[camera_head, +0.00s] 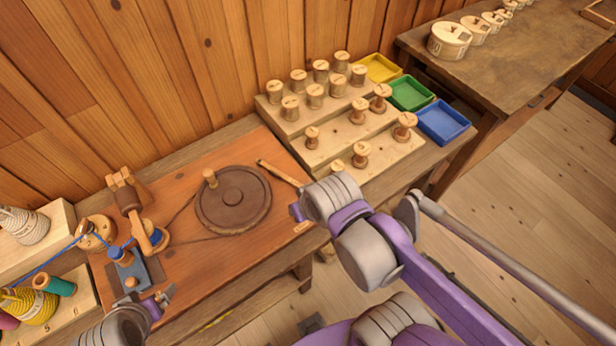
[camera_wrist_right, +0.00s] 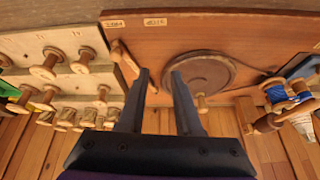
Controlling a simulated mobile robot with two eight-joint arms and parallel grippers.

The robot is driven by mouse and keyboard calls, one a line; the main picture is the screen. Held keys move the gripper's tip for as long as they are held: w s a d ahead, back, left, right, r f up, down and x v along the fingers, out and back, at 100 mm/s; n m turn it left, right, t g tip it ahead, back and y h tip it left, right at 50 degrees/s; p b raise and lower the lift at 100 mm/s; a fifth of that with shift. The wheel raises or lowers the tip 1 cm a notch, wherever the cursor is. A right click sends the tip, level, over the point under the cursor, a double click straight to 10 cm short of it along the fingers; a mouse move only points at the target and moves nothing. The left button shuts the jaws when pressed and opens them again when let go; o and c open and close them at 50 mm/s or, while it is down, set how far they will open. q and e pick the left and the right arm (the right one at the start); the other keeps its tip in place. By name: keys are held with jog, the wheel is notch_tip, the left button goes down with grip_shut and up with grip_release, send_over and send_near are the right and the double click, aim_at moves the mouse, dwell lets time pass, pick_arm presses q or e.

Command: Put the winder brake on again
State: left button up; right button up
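The winder is on the red-brown board on the bench. Its dark round wheel (camera_head: 233,200) has an upright wooden knob, and the wheel also shows in the right wrist view (camera_wrist_right: 203,72). A cord runs from the wheel toward a wooden upright (camera_head: 128,195) and a blue-wound spool (camera_head: 152,236). A slim wooden lever (camera_head: 280,173) lies beside the wheel; I cannot tell whether it is the brake or whether it touches the wheel. My right gripper (camera_wrist_right: 160,76) is open and empty, pointing at the board between lever and wheel. My left gripper (camera_head: 163,298) is low at the left, its fingers unclear.
A stepped rack (camera_head: 395,155) of wooden spools stands to the right, with yellow, green (camera_head: 411,93) and blue (camera_head: 444,122) trays beside it. Thread spools (camera_head: 55,284) stand at the far left. A second table (camera_head: 520,75) holds round tins. Two small labels mark the board's front edge.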

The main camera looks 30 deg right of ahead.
jog(key=w+d+m, duration=0.1)
jog(key=w+d+r+m+g, duration=0.1)
jog(key=m, duration=0.1)
jog(key=shift+w+d+b, duration=0.15)
jog(key=shift+d+b, duration=0.15)
jog(key=shift+d, duration=0.1)
grip_shut()
pick_arm(q)
jog(key=shift+s+f+b, duration=0.25)
jog(key=shift+f+b, duration=0.15)
jog(key=shift+f, duration=0.35)
jog(key=shift+s+f+b, duration=0.3)
jog(key=shift+f+b, duration=0.1)
jog(key=shift+f, duration=0.3)
jog(key=shift+s+f+b, duration=0.25)
jog(key=shift+f+b, duration=0.15)
jog(key=shift+f, duration=0.35)
pick_arm(e)
jog(key=w+d+m+g+y, duration=0.1)
jog(key=w+d+m+g, duration=0.1)
jog(key=d+m, duration=0.3)
jog(key=w+d+m+g+y, duration=0.1)
jog(key=w+d+m, duration=0.3)
jog(key=d, duration=0.7)
jog(key=shift+w+m+g+y, duration=0.4)
jog(key=shift+m+g, duration=0.5)
jog(key=shift+m, duration=0.3)
